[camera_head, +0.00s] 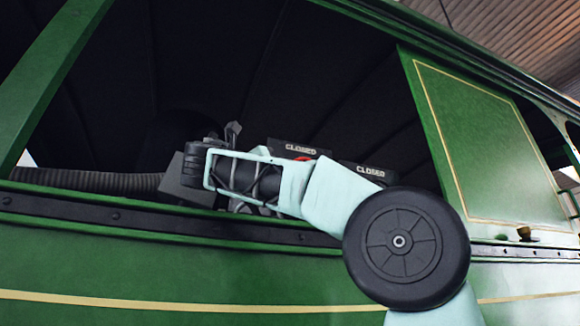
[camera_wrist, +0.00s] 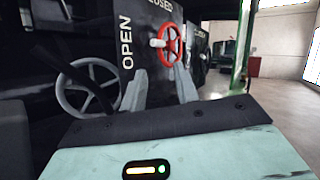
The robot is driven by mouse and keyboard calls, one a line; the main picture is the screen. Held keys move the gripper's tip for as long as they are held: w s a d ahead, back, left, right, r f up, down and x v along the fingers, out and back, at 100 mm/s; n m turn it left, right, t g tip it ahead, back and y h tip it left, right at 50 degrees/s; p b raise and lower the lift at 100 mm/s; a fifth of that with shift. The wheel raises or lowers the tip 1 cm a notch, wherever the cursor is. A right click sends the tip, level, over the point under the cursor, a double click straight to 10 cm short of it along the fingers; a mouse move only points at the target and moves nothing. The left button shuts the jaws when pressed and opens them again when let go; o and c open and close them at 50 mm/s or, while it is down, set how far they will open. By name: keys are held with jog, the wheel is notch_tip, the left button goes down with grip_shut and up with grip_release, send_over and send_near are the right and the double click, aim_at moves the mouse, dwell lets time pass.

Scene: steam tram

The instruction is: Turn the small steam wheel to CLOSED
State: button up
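A small red wheel (camera_wrist: 177,47) with a pale handle knob (camera_wrist: 157,43) stands before a dark plate (camera_wrist: 133,84) marked OPEN and CLOSED in the wrist view. In the head view only a red sliver (camera_head: 301,157) shows behind my arm, beside a CLOSED plate (camera_head: 300,148). My gripper (camera_wrist: 161,73) is open, its two grey fingers apart and pointing at the red wheel. The wheel appears beyond the fingertips, with nothing seen between them; contact cannot be told. A larger grey spoked wheel (camera_wrist: 68,99) is left of the fingers. Which way the red wheel is set cannot be told.
A second CLOSED plate (camera_head: 370,171) stands to the right of the first. My arm reaches in over the green side wall (camera_head: 180,270) through the window opening. A ribbed hose (camera_head: 95,181) runs along the sill at left. A green post (camera_head: 48,75) bounds the opening.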

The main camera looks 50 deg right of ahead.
jog(key=p+x, duration=0.3)
jog(key=x, duration=0.6)
jog(key=shift+d, duration=0.15)
jog(key=shift+c, duration=0.3)
grip_shut()
